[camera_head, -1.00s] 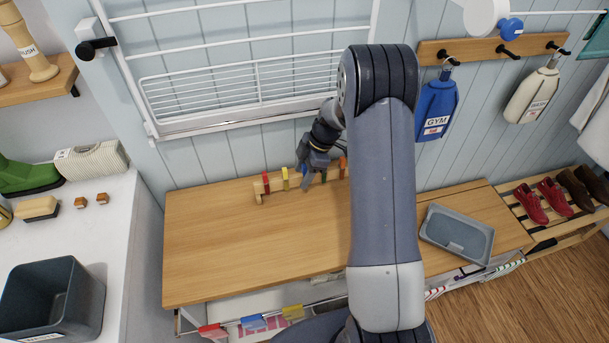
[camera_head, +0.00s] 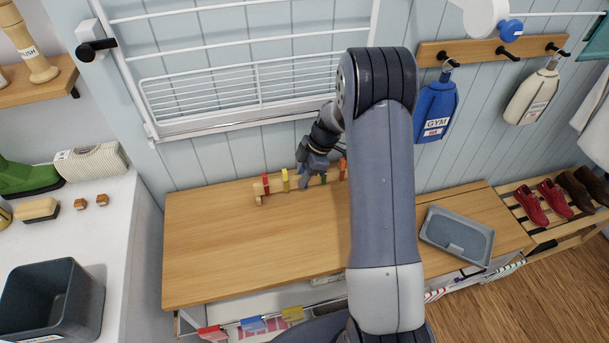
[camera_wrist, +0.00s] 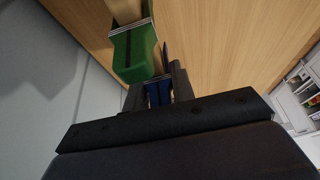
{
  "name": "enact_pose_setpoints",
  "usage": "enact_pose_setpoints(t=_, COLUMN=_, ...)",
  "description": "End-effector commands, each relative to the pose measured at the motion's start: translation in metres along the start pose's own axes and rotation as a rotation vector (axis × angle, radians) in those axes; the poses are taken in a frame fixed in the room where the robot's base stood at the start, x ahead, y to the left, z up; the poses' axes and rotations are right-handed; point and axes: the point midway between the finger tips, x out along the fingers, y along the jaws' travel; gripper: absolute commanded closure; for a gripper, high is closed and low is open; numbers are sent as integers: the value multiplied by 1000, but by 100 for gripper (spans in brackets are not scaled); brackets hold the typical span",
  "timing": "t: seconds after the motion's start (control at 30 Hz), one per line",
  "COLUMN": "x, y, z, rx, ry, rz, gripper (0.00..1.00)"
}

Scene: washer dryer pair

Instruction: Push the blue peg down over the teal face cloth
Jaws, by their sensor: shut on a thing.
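My gripper (camera_head: 306,176) is at the wooden peg holder on the counter. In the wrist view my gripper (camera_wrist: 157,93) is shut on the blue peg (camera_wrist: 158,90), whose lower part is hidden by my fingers. The green peg (camera_wrist: 135,52) is close beside it on the holder. In the head view the blue peg is mostly hidden by my gripper. A teal cloth-like piece (camera_head: 597,42) shows at the top right edge, cut off by the frame; I cannot tell whether it is the face cloth.
The holder also bears red (camera_head: 266,184), yellow (camera_head: 285,179) and orange (camera_head: 343,168) pegs. A folded white wire rack (camera_head: 240,98) is on the wall behind. The wooden counter (camera_head: 230,245) is clear in front. A grey tray (camera_head: 457,237) lies at the right.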

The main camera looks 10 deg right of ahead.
Motion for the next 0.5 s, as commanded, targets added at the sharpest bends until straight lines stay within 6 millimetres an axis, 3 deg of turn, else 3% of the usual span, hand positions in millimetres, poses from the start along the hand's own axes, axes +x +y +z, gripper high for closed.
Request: enact_pose_setpoints(t=0.5, x=-9, y=0, z=-4, rx=0, ry=0, rz=1, gripper=100)
